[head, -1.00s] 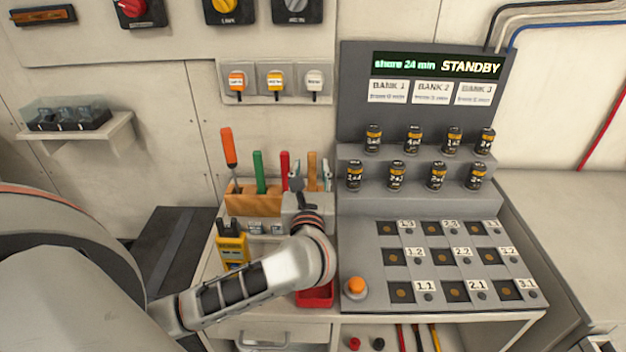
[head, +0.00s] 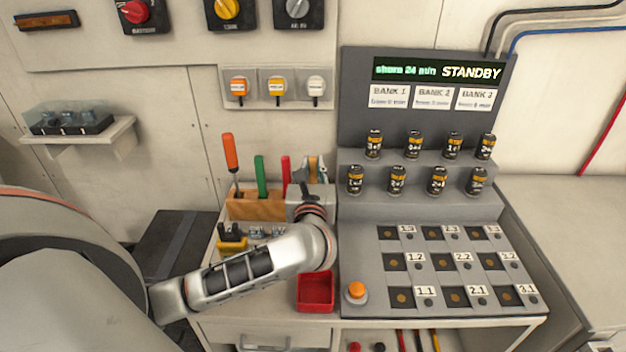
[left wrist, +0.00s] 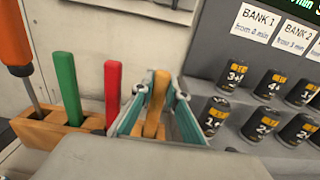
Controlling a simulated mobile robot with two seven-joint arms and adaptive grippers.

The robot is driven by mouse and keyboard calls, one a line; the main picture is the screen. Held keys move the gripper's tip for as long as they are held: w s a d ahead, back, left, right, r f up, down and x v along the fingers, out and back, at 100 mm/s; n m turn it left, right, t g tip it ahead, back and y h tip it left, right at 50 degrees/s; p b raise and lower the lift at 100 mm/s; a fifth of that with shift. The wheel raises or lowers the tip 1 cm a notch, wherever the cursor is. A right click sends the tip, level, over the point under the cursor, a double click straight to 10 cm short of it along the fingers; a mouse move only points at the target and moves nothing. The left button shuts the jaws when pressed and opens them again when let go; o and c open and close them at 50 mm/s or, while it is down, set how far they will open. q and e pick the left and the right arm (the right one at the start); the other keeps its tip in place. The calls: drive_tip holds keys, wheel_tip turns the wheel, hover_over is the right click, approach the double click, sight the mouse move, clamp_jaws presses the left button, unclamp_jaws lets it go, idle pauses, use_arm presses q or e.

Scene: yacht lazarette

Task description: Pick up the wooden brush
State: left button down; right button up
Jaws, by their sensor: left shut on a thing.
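The wooden brush shows its tan handle upright in the left wrist view (left wrist: 158,92), between the two teal-lined fingers of my left gripper (left wrist: 150,115). The gripper is shut on it. In the head view my left gripper (head: 316,172) is at the right end of the wooden tool rack (head: 256,206), with the brush's tan top (head: 312,166) between its fingers. The lower part of the brush is hidden by the gripper, so I cannot tell whether it is clear of the rack. My right gripper is out of view.
An orange-handled screwdriver (head: 230,153), a green-handled tool (head: 261,175) and a red-handled tool (head: 286,172) stand left of the brush. The battery panel (head: 362,205) is close on the right. A red tray (head: 315,293) and a yellow meter (head: 231,246) are near my arm.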

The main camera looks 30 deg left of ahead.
use_arm(q)
wheel_tip(320, 180, up, 20)
drive_tip(key=p, duration=0.2)
idle(0.4)
idle(1.0)
idle(1.2)
